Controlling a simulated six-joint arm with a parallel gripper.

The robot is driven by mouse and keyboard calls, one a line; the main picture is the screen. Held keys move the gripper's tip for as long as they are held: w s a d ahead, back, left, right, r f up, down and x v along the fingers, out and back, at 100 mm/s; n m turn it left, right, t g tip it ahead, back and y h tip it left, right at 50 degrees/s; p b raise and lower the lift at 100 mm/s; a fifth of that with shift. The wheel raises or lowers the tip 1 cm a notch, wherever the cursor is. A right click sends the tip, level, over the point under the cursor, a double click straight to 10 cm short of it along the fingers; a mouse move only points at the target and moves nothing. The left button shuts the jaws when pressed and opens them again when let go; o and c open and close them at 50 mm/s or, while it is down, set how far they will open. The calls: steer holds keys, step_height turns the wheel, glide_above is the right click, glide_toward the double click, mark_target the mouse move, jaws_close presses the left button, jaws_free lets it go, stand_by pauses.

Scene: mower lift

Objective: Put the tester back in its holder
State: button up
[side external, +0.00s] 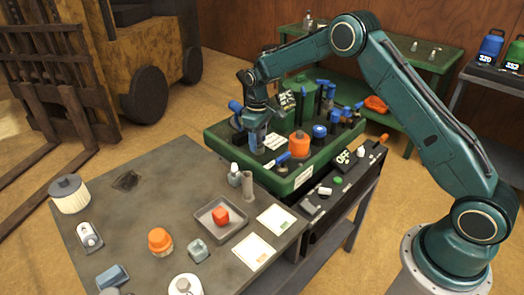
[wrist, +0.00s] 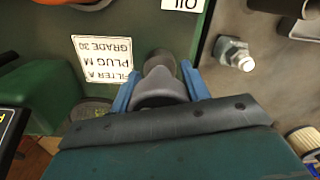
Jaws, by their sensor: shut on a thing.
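My gripper (side external: 257,142) is over the near left part of the green tray (side external: 216,139), pointing down. In the wrist view its blue fingers (wrist: 160,90) are shut on a grey, rounded piece, which I take to be the tester (wrist: 160,99). A darker rounded part shows just beyond it. The lower end of the held piece is hidden, so I cannot tell whether it touches the tray or sits in something. I cannot tell for sure which part is the holder; a dark round spot (wrist: 90,108) lies on the tray left of the fingers.
The tray also bears an orange container (side external: 299,143), a green canister and several blue-topped items. A printed label (wrist: 105,60) lies beside the fingers.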

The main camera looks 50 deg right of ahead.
steer(key=shift+f, duration=0.55)
steer(key=o, duration=1.2)
steer(key=shift+c, duration=0.2)
steer(key=shift+r, duration=0.1)
steer(key=shift+r, duration=3.95)
